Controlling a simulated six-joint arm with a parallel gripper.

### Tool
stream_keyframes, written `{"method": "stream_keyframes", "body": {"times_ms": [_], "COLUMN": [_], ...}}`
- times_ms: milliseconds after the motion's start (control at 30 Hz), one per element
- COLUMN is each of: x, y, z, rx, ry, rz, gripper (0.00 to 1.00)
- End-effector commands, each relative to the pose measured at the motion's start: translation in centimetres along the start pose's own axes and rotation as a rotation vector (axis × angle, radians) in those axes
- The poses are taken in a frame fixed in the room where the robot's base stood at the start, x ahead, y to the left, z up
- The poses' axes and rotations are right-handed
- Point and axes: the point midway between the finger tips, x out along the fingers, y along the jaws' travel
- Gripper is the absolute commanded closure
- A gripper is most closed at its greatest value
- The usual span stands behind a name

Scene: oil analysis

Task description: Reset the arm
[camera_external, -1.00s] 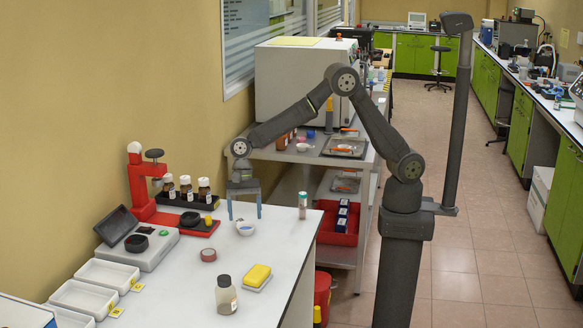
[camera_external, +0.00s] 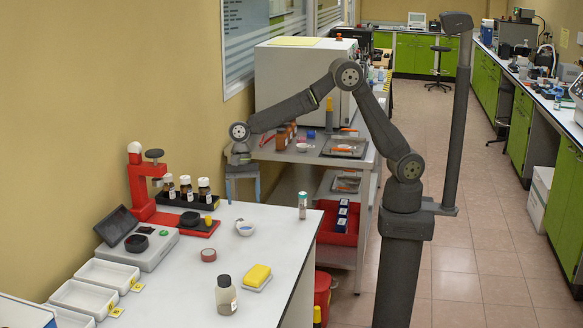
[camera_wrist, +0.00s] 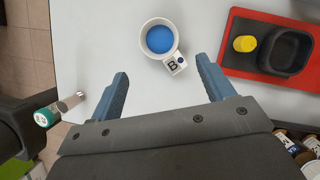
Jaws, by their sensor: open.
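My gripper (camera_external: 242,186) is above the back part of the white bench, with its two blue fingers apart and nothing between them. In the wrist view my gripper (camera_wrist: 160,85) is open, fingers pointing toward a small white cup (camera_wrist: 147,42) with blue contents and a tag marked "B". The cup also shows in the external view (camera_external: 245,228), standing on the bench in front of the gripper. My gripper is clear of the cup.
A vial (camera_external: 302,205) stands at the bench's right edge. Brown bottles (camera_external: 186,188) stand in a black rack beside a red stand (camera_external: 137,185). A brown-lidded jar (camera_external: 226,295), a yellow sponge (camera_external: 257,275) and white trays (camera_external: 107,274) occupy the front.

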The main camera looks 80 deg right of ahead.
Motion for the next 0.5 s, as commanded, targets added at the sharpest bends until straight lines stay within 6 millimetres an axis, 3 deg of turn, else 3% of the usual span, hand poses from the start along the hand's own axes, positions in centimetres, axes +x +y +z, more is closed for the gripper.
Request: {"method": "stream_keyframes", "body": {"times_ms": [400,500], "x": [8.6,6.5], "y": [0.1,-0.1], "z": [0.0,0.7], "rx": [-0.001,-0.003], "ry": [0.000,0.000], "rz": [0.003,-0.007], "gripper": [0.26,0.26]}}
